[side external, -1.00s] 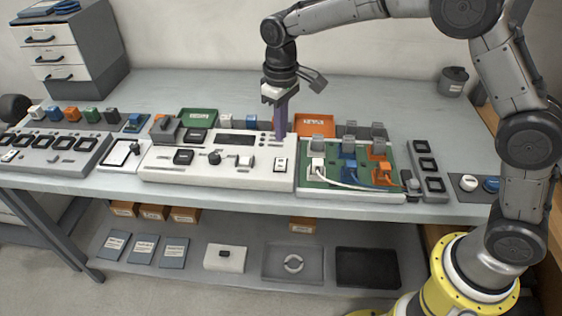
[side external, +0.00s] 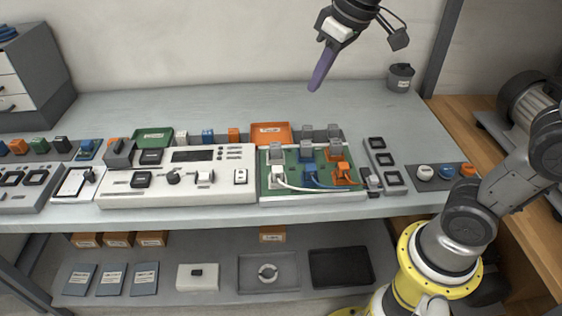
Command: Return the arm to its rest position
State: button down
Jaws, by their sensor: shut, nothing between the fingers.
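My gripper (side external: 316,84) is in the side external view, high above the back right part of the bench (side external: 240,97). Its purple fingers are together, with nothing between them, and point down and to the left. It is clear of everything on the bench. Below it stand the white control panel (side external: 235,191) with a dark display and the green board (side external: 290,157) with white, blue and orange plugs and cables. Most of my arm between the gripper and the yellow base is out of the picture.
A green tray (side external: 153,138) and an orange tray (side external: 271,132) lie behind the panels. A grey pot (side external: 400,77) stands at the bench's back right, near an upright post (side external: 442,50). A motor-like machine (side external: 528,95) sits at the far right. The rear of the bench is mostly clear.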

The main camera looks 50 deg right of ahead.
jog(key=s+d+f, duration=0.1)
jog(key=s+f, duration=0.2)
jog(key=s, duration=0.5)
jog(key=s+d+f+m+t, duration=0.1)
jog(key=s+f, duration=0.3)
jog(key=s, duration=0.3)
jog(key=shift+s+d+f, duration=0.25)
jog(key=shift+s+d, duration=0.1)
jog(key=shift+s, duration=0.05)
